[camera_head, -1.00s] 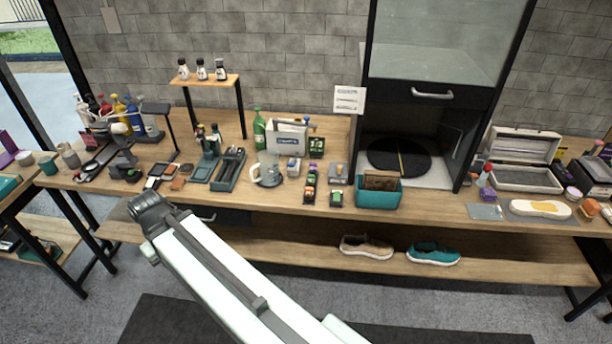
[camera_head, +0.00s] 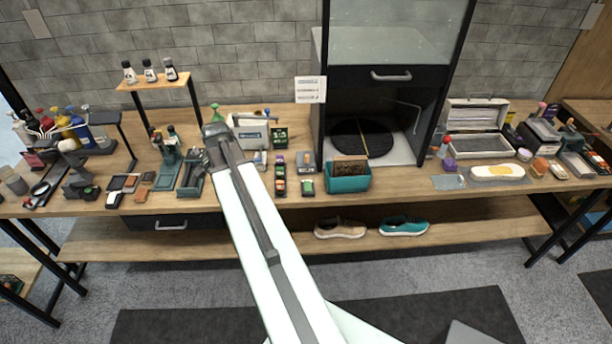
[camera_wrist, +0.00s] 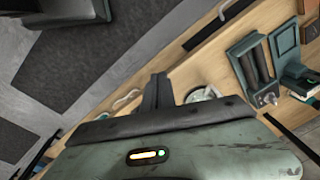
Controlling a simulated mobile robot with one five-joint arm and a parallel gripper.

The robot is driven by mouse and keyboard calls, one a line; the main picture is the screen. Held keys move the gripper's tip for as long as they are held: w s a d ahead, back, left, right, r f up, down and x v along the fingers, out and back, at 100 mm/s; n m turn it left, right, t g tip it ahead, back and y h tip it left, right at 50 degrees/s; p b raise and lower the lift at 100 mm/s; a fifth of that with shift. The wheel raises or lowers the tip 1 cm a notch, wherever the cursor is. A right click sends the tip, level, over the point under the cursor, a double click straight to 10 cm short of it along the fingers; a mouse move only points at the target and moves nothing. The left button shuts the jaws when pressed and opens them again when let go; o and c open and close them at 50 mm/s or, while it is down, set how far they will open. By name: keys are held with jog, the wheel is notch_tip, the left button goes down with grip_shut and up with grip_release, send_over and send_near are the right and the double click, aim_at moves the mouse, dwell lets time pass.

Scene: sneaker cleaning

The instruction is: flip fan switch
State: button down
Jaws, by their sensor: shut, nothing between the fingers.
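I cannot make out a fan switch for sure. A tall dark cabinet (camera_head: 391,75) with a glass front above a handled panel stands at the back of the bench. A round black disc (camera_head: 362,139) shows in its open lower bay. A small grey device (camera_head: 304,160) sits on the bench at the cabinet's front left; whether it carries a switch is too small to tell. My gripper (camera_head: 214,130) is left of the cabinet, over the bench, with nothing held. In the wrist view its dark fingers (camera_wrist: 158,93) are together, beside a glass jug (camera_wrist: 201,94).
A teal box (camera_head: 348,185) stands before the cabinet bay. A white caddy (camera_head: 250,129) and a tool tray (camera_head: 191,180) are near my gripper. Bottles stand on a small raised shelf (camera_head: 158,83). Two shoes (camera_head: 403,227) rest on the lower shelf. An open case (camera_head: 474,130) is at right.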

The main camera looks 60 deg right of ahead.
jog(key=s+d+r+m+p, duration=0.1)
jog(key=s+d+m, duration=0.3)
jog(key=d, duration=0.4)
jog(key=s+d+r+m, duration=0.1)
jog(key=s+d+m, duration=0.3)
jog(key=d, duration=0.4)
jog(key=m+h, duration=0.1)
jog(key=m, duration=0.4)
send_near(308, 183)
jog(key=f+b, duration=0.2)
jog(key=b, duration=0.2)
jog(key=f+b, duration=0.2)
jog(key=b, duration=0.2)
jog(key=f+b, duration=0.3)
jog(key=b, duration=0.2)
jog(key=shift+w+d, duration=0.3)
jog(key=shift+d, duration=0.1)
jog(key=shift+r, duration=0.15)
